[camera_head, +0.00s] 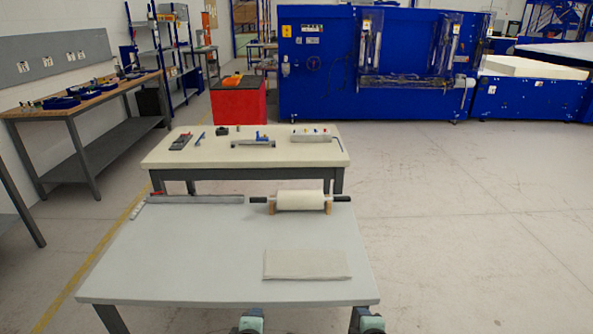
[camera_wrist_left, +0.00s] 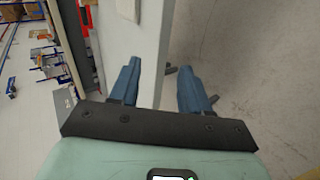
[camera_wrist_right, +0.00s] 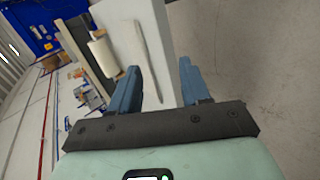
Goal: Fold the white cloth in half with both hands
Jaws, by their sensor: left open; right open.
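The white cloth (camera_head: 306,264) lies flat as a wide rectangle on the right front part of the pale grey table (camera_head: 190,262). A thin pale strip on the table in the right wrist view (camera_wrist_right: 147,52) looks like the cloth seen at a slant. My left gripper (camera_wrist_left: 160,67) is open with nothing between its blue fingers. My right gripper (camera_wrist_right: 159,67) is also open and empty. In the head view only the teal tops of both grippers show at the bottom edge, in front of the table's near edge. Both grippers are apart from the cloth.
A white roll (camera_head: 300,200) with black handles rests on wooden supports at the table's back edge. A long grey bar (camera_head: 195,199) lies left of it. The table's left and middle are clear. A second table (camera_head: 220,153) with tools stands behind.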

